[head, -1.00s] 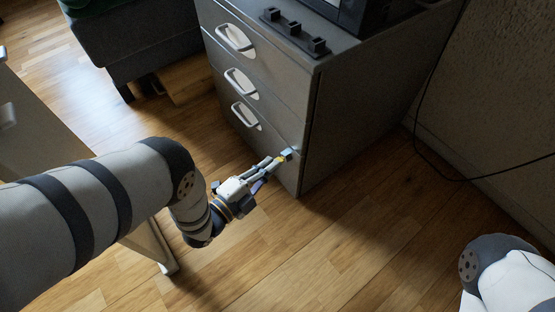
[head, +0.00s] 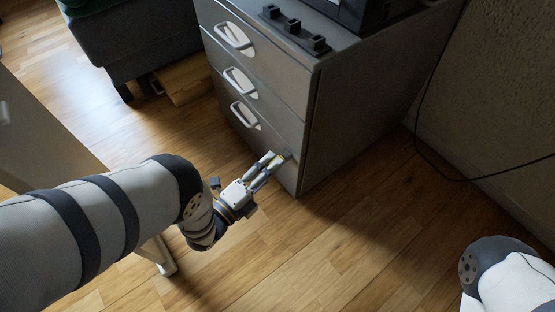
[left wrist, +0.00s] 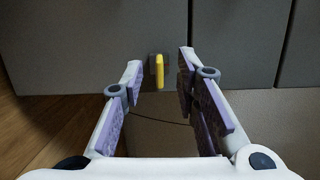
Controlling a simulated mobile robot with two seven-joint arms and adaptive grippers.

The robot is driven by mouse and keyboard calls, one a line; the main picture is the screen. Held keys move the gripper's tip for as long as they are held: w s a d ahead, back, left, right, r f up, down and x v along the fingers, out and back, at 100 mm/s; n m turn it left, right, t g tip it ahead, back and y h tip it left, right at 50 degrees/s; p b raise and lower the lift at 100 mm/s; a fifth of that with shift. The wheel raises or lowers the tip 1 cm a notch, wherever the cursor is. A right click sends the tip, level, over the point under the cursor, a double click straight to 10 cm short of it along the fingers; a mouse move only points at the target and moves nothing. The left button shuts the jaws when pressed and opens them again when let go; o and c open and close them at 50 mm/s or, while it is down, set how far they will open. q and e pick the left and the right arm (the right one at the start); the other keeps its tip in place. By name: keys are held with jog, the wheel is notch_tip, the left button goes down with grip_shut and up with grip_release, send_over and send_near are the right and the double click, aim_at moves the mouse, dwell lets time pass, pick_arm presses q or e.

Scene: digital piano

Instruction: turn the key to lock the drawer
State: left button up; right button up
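A grey cabinet (head: 352,115) with three drawers stands at the upper middle of the head view. A yellow key (left wrist: 159,72) sits upright in a small lock on the cabinet front, low near the right edge; it shows only small in the head view (head: 281,157). My left gripper (head: 273,162) is just in front of the key. In the left wrist view its fingers (left wrist: 159,60) are spread apart, with the key between them in the picture and clear space on both sides. It holds nothing. My right gripper is out of the head view.
White handles (head: 240,80) stand out from the drawer fronts. A dark power strip (head: 294,30) lies on the cabinet top. A black cable (head: 437,172) hangs by the wall at the right. A pale desk panel (head: 45,135) is at the left. The wooden floor before the cabinet is clear.

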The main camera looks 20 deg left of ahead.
pick_arm(q)
jog(key=shift+s, duration=0.15)
jog(key=p+v, duration=0.1)
jog(key=v, duration=0.4)
